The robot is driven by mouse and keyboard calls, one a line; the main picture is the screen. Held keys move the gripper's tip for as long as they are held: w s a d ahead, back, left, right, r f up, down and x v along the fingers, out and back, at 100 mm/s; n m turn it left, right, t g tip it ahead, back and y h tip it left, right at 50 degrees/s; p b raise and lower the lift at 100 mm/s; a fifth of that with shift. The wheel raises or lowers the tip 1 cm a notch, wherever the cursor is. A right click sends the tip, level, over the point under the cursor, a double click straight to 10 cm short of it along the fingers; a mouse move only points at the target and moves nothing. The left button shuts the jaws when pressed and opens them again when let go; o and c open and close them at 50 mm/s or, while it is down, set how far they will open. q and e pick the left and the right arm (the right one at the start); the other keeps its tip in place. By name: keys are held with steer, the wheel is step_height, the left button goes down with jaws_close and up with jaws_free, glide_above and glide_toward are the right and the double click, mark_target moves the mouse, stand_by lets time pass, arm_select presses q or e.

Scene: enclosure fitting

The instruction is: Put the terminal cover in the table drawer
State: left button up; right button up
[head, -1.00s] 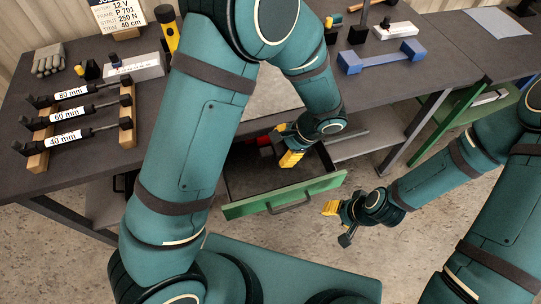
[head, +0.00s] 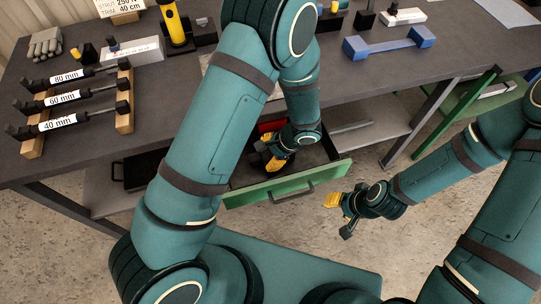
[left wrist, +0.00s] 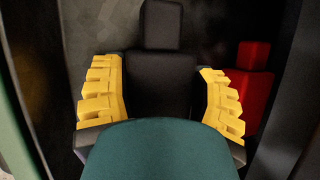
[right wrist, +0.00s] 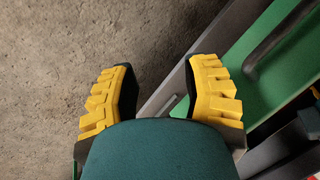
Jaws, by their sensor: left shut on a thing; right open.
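The table drawer (head: 287,186) is open under the bench, with a green front and a dark handle. My left gripper (head: 275,162) is inside the open drawer, pointing down. In the left wrist view its yellow fingers (left wrist: 162,95) are shut on a black block-shaped part, the terminal cover (left wrist: 160,75), with a smaller raised block at its far end. A red part (left wrist: 252,85) lies in the drawer to the right of it.
The bench top (head: 190,100) carries a rack of labelled struts (head: 68,97), a yellow torch (head: 174,22) and a blue bar-shaped part (head: 388,43). The drawer walls stand close around my left gripper.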

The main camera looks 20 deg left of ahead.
arm_select(q)
steer(key=shift+d+f, duration=0.15)
steer(key=shift+f, duration=0.5)
steer(key=shift+r, duration=0.1)
steer(key=o, duration=1.1)
steer(key=shift+c, duration=0.2)
steer(key=p+v, duration=0.2)
steer(key=v, duration=1)
steer(key=shift+p, duration=0.4)
